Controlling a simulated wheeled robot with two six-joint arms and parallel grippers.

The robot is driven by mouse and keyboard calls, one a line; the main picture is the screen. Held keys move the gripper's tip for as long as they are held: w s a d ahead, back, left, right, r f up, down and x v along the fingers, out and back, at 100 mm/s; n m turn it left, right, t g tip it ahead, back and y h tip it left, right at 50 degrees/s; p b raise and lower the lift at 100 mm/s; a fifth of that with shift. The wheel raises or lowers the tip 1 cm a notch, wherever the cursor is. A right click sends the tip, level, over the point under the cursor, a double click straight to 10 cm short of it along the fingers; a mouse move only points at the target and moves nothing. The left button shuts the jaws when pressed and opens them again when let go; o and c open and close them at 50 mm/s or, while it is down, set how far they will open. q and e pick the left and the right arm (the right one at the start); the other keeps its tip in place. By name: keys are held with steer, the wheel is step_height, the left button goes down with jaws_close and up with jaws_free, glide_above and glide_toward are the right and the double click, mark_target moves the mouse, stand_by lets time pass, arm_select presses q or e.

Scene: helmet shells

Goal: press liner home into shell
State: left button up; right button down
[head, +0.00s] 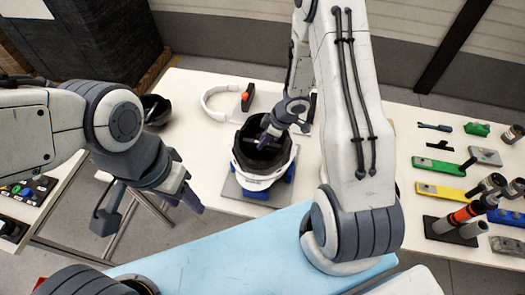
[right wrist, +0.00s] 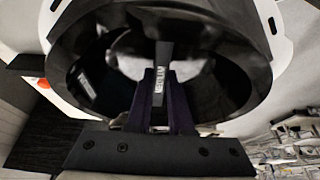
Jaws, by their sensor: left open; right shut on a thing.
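The white helmet shell (head: 252,180) sits open side up on a blue cradle (head: 256,194) in the middle of the white table. A black liner (head: 247,155) lines its inside. My right gripper (head: 265,141) reaches down into the opening. In the right wrist view its fingers (right wrist: 160,88) are shut on an upright dark grey bar, which seems part of the liner (right wrist: 215,85). The white shell rim (right wrist: 277,25) curves around it there. I cannot tell how deep the liner sits. My left gripper (head: 150,212) is open and empty, left of the shell, off the table's front edge.
A dark helmet-like piece (head: 155,110) is at the table's left. Coloured blocks (head: 445,168) and tools crowd the right side. A light blue surface (head: 245,250) lies in front.

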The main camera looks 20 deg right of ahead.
steer(key=shift+f+b, duration=0.5)
steer(key=shift+f, duration=1.35)
steer(key=shift+s+f, duration=0.1)
steer(key=shift+f, duration=0.1)
steer(key=c, duration=0.8)
jaws_free()
steer(key=shift+r, duration=0.1)
